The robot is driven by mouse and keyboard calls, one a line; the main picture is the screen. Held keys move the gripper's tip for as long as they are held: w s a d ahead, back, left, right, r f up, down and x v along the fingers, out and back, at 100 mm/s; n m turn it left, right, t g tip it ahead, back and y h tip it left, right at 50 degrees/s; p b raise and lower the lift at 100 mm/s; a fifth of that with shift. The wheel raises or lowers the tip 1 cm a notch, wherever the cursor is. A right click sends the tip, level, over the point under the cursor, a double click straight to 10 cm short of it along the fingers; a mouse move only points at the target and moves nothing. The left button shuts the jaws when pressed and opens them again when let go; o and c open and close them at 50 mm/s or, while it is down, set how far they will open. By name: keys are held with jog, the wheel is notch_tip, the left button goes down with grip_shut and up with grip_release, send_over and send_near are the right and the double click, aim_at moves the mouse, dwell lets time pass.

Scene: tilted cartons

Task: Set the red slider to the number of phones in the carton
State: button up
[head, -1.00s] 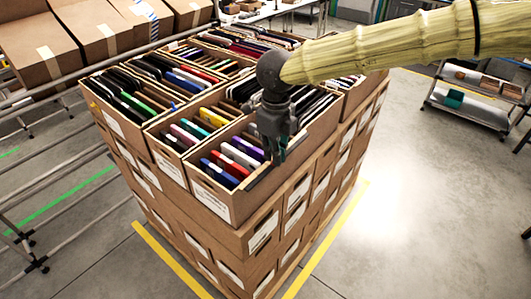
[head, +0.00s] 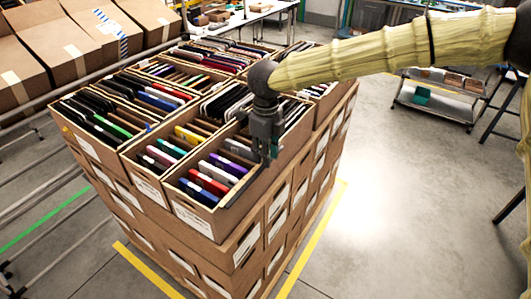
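Open brown cartons (head: 196,216) are stacked in a block, the top ones filled with upright phones in slots. The nearest carton holds several phones, among them a red phone (head: 208,184), with white, purple and blue ones near it. More phones behind them are partly hidden by my gripper. My gripper (head: 268,160) points down over the right side of this carton, its fingertips near the right rim. Whether its fingers are apart or touch the rim is too small to tell. A dark strip (head: 243,187) runs along that rim. I cannot make out a red slider.
Closed cartons (head: 62,45) lie on a metal-railed rack at the left. A low shelf cart (head: 432,98) stands at the back right, and a white table (head: 240,18) at the back. Yellow floor lines border the stack.

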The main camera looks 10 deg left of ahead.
notch_tip(320, 180, up, 12)
dwell(0.9)
